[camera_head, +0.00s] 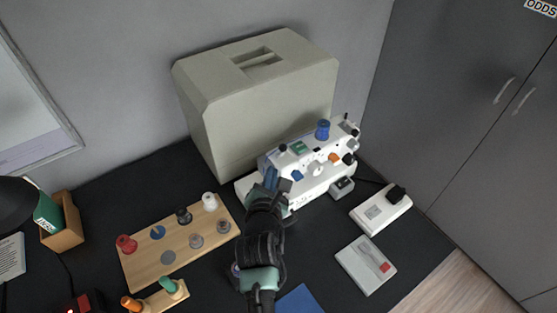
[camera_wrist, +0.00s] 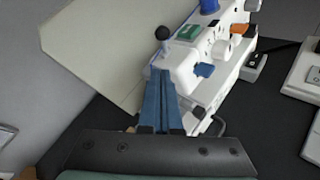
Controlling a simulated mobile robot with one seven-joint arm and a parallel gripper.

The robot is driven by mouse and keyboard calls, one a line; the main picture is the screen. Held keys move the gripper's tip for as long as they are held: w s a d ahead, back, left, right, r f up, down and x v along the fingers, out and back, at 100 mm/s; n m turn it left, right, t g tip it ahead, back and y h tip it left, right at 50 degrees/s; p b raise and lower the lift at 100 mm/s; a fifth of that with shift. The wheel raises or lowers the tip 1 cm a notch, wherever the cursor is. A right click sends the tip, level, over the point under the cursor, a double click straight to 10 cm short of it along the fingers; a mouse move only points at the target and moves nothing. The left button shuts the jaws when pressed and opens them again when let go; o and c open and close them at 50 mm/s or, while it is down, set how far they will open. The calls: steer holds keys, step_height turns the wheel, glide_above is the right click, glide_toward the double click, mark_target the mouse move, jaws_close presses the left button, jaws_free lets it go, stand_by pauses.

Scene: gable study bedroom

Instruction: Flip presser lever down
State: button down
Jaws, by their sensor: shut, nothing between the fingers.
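A white sewing machine (camera_head: 318,182) stands in front of a large beige cover, and it also fills the upper middle of the wrist view (camera_wrist: 185,72). A short lever with a black ball tip (camera_wrist: 163,33) stands up at the machine's near end; the ball also shows in the head view (camera_head: 283,148). I cannot tell for certain that it is the presser lever. My gripper (camera_head: 270,178) is at the machine's left end. In the wrist view its blue fingers (camera_wrist: 160,74) are together and empty, their tips just below the ball in the picture. Whether they touch the lever is unclear.
The beige cover (camera_head: 255,112) stands close behind the machine. A wooden spool board (camera_head: 140,262) lies left of my arm. A foot pedal (camera_head: 381,211) and a white box with a red switch (camera_head: 366,265) lie to the right. Dark table is clear between them.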

mark_target(282, 150)
steer(key=w, duration=0.1)
steer(key=w+d+r, duration=0.1)
steer(key=w+p, duration=0.1)
steer(key=shift+w+d+r, duration=0.2)
steer(key=shift+d, duration=0.05)
steer(key=shift+r, duration=0.1)
steer(key=shift+w+a+r+p, duration=0.1)
steer(key=shift+p, duration=0.6)
